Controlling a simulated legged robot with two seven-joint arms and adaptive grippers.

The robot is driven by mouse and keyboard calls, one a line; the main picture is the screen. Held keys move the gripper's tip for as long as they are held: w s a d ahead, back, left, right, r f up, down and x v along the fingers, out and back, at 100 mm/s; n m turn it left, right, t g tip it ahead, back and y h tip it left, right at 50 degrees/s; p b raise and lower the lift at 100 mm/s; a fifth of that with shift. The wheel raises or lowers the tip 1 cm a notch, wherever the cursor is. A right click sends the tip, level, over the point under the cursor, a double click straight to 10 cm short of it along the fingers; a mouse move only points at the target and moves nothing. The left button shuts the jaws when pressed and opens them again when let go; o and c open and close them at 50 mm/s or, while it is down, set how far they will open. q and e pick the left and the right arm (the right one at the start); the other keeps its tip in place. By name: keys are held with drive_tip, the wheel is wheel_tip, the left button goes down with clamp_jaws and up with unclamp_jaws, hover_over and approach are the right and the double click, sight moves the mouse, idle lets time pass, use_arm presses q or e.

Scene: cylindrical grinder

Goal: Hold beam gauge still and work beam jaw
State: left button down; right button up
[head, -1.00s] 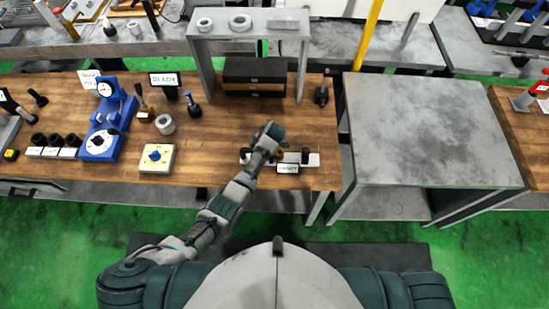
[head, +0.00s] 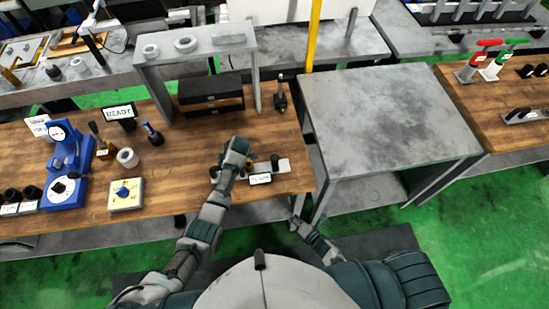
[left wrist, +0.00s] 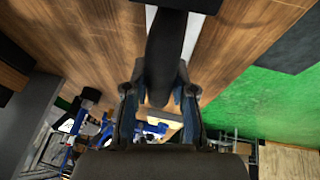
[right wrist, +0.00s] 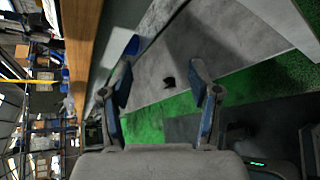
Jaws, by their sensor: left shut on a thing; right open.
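The beam gauge (head: 284,166) is a pale bar with dark upright parts and a small label, lying near the right front edge of the wooden bench. My left gripper (head: 236,155) is at the gauge's left end and hides that part. In the left wrist view, my left gripper (left wrist: 160,100) is shut on a dark, rounded part of the gauge (left wrist: 166,55), with the pale bar under it. My right gripper (head: 299,224) is low in front of the bench, apart from the gauge. In the right wrist view, my right gripper (right wrist: 163,85) is open and empty. I cannot make out the beam jaw.
A grey metal table (head: 390,112) stands right of the bench (head: 170,192). A dark drawer box (head: 212,100) under a grey stand (head: 147,85) is behind the gauge. Green floor (head: 480,230) is clear at right.

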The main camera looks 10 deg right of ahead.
drive_tip(key=w+a+r+n+y, duration=0.2)
drive_tip(key=a+r+n+y, duration=0.1)
drive_tip(key=r+n, duration=0.4)
drive_tip(key=w+a+r+n+y, duration=0.2)
drive_tip(key=a+r+n+y, duration=0.1)
drive_tip(key=r+n, duration=0.4)
drive_tip(key=t+h, duration=0.2)
drive_tip(key=t, duration=0.1)
approach(275, 157)
drive_tip(key=x, duration=0.8)
drive_tip(key=shift+w+a+f, duration=0.15)
drive_tip(key=shift+w+f, duration=0.1)
drive_tip(key=shift+f, duration=0.1)
drive_tip(key=shift+w+a, duration=0.4)
drive_tip(key=shift+w, duration=0.15)
